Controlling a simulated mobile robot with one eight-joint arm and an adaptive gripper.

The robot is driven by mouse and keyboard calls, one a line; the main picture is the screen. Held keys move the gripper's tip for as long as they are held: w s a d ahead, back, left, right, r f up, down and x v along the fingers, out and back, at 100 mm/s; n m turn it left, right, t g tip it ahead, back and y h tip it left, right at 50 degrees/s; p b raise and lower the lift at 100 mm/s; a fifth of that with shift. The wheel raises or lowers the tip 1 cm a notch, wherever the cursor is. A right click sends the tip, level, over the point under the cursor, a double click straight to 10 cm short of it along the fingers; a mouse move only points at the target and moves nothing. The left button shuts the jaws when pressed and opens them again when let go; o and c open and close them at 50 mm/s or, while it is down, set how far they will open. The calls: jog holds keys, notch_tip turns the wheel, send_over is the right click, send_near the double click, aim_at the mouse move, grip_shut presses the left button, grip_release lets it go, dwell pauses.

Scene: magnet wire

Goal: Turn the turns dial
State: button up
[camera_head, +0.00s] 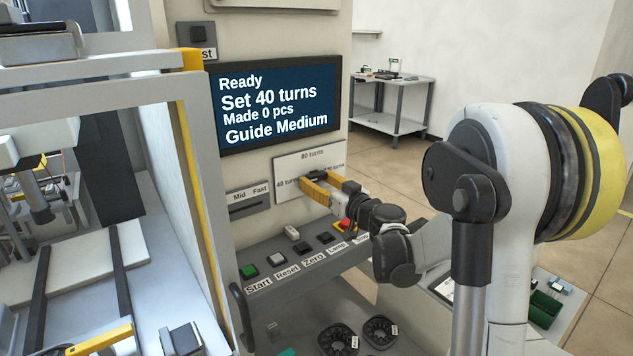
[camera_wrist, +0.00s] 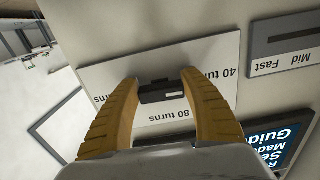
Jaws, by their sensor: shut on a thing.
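The turns dial (camera_head: 318,175) is a small black knob on a white plate (camera_head: 291,163) marked 40 turns on the left, 80 turns at the top and a partly hidden turns label on the right. It also shows in the wrist view (camera_wrist: 162,92). My gripper (camera_head: 317,184) has its yellow fingers shut on the dial from both sides; in the wrist view the fingers (camera_wrist: 158,84) flank the black knob. The knob's pointer mark is too small to read. The screen (camera_head: 275,105) reads Ready, Set 40 turns, Made 0 pcs, Guide Medium.
Below the dial is a sloped panel (camera_head: 300,255) with Start, Reset, Zero and Lamp buttons and a red button (camera_head: 344,224) near my wrist. A Mid/Fast slider (camera_head: 248,203) is left of the dial plate. A cart (camera_head: 394,100) stands far behind.

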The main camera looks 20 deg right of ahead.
jog(key=shift+n, duration=0.3)
dwell(0.4)
jog(key=o, duration=1.2)
jog(key=s+d, duration=0.2)
jog(key=s, duration=0.9)
jog(key=shift+s+d, duration=0.2)
jog(key=shift+s, duration=0.2)
